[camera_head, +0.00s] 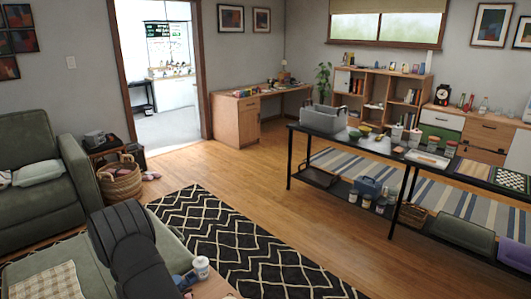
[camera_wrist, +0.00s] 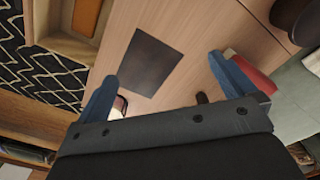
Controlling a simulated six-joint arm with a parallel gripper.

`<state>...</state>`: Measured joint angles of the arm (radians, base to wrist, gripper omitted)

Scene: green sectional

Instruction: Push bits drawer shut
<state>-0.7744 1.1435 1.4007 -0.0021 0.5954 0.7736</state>
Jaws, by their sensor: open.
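My gripper (camera_wrist: 162,68) is open, its two blue fingers wide apart over a light wooden top (camera_wrist: 190,85), with nothing visible between them but a dark square (camera_wrist: 150,65) on that wood. In the head view my gripper (camera_head: 185,281) is small and partly hidden at the bottom, near a wooden surface (camera_head: 216,288). In the wrist view a wooden open-topped compartment (camera_wrist: 68,45) with an orange-brown piece (camera_wrist: 87,16) lies left of the fingers. I cannot tell whether it is the bits drawer. No drawer is clearly identifiable near my gripper in the head view.
A white cup (camera_head: 201,267) stands close to my gripper in the head view. A red item (camera_wrist: 258,76) lies beside the right finger, and a dark round thing (camera_wrist: 296,18) is at the upper right. A black patterned rug (camera_head: 235,240) covers open floor beyond.

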